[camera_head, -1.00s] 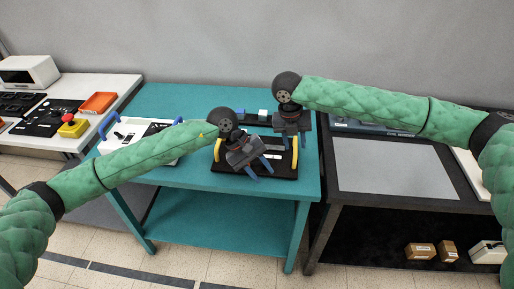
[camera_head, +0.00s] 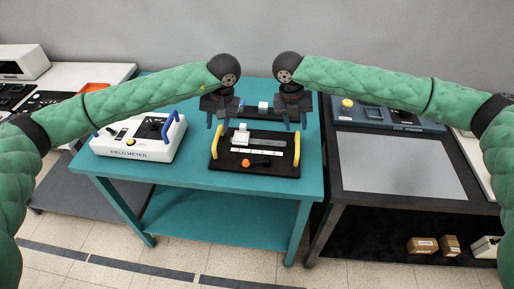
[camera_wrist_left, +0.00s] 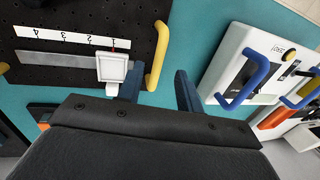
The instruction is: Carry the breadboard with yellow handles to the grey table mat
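The black breadboard (camera_head: 284,168) lies on the teal table, with a yellow handle on its left (camera_head: 214,143) and right (camera_head: 296,148) sides. My left gripper (camera_head: 223,120) is open and empty, above and a little behind the left handle. In the left wrist view its two blue fingers (camera_wrist_left: 158,90) stand apart, with the yellow handle (camera_wrist_left: 158,55) ahead of the gap between them. My right gripper (camera_head: 295,122) points down near the right handle with its blue fingers apart and nothing between them. The grey table mat (camera_head: 398,165) lies bare on the dark table at right.
A white field meter (camera_head: 140,143) with blue handles stands left of the breadboard. A dark strip with a small white block (camera_head: 263,105) lies behind the board. A blue-grey device with a yellow knob (camera_head: 380,115) stands behind the mat. A gap separates the two tables.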

